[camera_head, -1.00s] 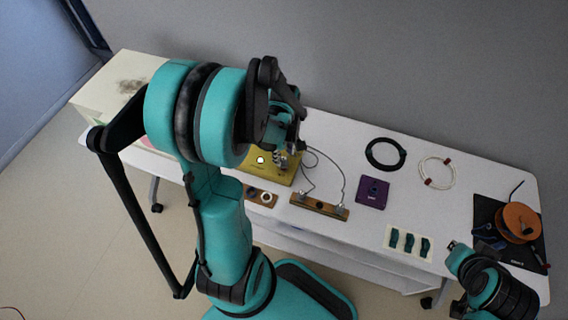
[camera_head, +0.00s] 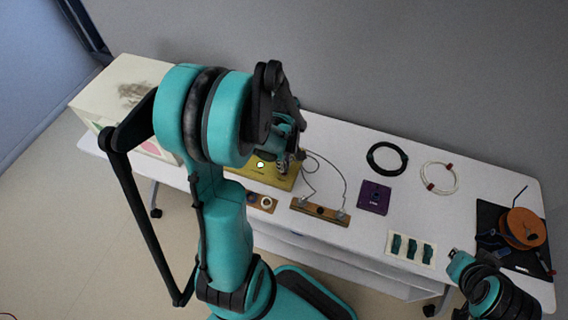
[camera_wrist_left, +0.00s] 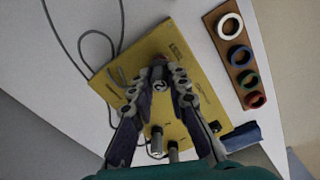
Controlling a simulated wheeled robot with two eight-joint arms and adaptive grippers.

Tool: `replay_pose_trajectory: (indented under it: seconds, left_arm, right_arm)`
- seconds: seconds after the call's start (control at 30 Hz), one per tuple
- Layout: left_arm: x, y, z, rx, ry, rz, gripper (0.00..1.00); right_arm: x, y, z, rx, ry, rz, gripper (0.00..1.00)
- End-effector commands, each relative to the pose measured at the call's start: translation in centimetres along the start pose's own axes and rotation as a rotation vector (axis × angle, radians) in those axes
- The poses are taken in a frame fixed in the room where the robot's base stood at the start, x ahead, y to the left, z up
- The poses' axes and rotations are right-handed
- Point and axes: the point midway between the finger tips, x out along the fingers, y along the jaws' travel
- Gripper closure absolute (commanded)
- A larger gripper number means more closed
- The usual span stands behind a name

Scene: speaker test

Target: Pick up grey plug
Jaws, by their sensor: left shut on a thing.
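The yellow board (camera_head: 276,182) lies on the white table, partly hidden by my left arm. My left gripper (camera_head: 287,160) is low over the board. In the left wrist view my left gripper (camera_wrist_left: 161,82) points at the yellow board (camera_wrist_left: 178,48), and its fingers close on a small grey piece, seemingly the grey plug (camera_wrist_left: 159,72). I cannot tell whether it touches the board. Silver posts (camera_wrist_left: 157,140) stand between the fingers nearer the camera. My right arm's end (camera_head: 462,266) is at the table's lower right edge; its fingertips are unclear.
Thin cables run from the yellow board to a wooden strip (camera_head: 320,211). A ring strip (camera_wrist_left: 238,53) lies beside the board. A purple box (camera_head: 374,198), black cable coil (camera_head: 386,158), white coil (camera_head: 439,177) and orange reel (camera_head: 522,228) lie to the right.

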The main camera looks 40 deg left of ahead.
Motion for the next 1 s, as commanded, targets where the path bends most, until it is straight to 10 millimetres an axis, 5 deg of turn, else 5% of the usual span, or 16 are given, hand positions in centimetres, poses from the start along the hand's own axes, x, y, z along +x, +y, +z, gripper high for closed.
replay_pose_trajectory:
  seconds: [0.3,0.7,1.0]
  left_arm:
    - [-4.7,0.1,0.3,0.002,0.000,0.000,1.00]
    - [-9.5,3.3,8.6,0.006,0.000,0.000,1.00]
    - [-10.8,4.2,10.8,0.000,0.000,0.000,1.00]
  right_arm:
    - [-2.1,0.0,-1.5,0.000,0.000,0.000,1.00]
    - [-4.2,0.0,-3.0,0.000,0.000,0.000,1.00]
    - [-4.6,0.0,-3.3,0.000,0.000,0.000,1.00]
